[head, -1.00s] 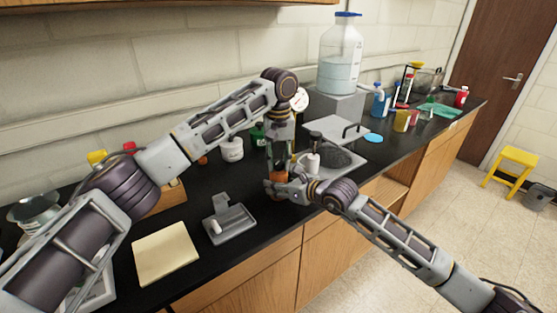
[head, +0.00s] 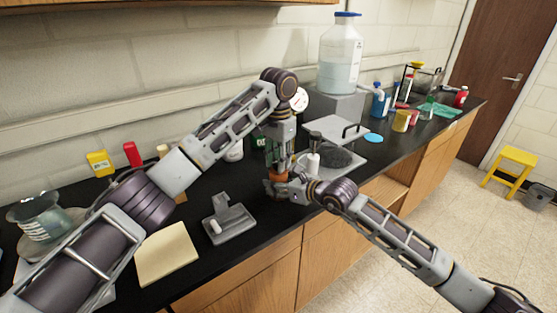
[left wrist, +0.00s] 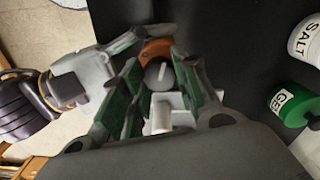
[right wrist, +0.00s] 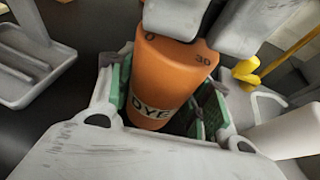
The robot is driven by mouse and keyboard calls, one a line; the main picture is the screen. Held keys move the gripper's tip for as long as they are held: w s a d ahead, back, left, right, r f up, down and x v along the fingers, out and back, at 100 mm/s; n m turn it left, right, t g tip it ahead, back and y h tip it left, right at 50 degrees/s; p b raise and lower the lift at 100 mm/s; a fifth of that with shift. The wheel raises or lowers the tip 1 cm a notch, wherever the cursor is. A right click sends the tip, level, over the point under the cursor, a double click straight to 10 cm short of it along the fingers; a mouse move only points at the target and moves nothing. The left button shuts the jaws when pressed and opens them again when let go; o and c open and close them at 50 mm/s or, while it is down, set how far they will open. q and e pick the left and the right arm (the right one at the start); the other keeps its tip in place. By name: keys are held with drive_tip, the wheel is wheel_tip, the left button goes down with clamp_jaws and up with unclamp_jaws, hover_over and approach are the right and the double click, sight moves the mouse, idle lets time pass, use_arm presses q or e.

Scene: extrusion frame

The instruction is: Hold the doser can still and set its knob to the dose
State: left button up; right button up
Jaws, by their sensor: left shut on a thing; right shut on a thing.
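The doser can (head: 278,177) is orange and stands near the counter's front edge. The right wrist view shows its DYE label and a scale with 0 and 30 on the can (right wrist: 155,85). My right gripper (right wrist: 165,92) is shut around the can's body from the side, green pads on both sides. My left gripper (head: 281,163) reaches down from above. In the left wrist view, its green-padded fingers (left wrist: 160,70) are shut on the grey knob (left wrist: 158,76) atop the can. Left fingers hide the knob in the right wrist view; the pointer setting cannot be read.
A grey tray (head: 230,229) and a cream pad (head: 166,254) lie left of the can. A SALT jar (left wrist: 305,42) and green GEL jar (left wrist: 293,105) stand nearby.

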use_arm(q)
drive_tip(key=m, duration=0.5)
drive_tip(key=shift+m, duration=0.4)
drive_tip(key=m, duration=1.2)
drive_tip(key=shift+a, duration=0.1)
drive_tip(key=m, duration=0.6)
idle(0.4)
drive_tip(key=o, duration=1)
drive_tip(key=shift+r, duration=0.15)
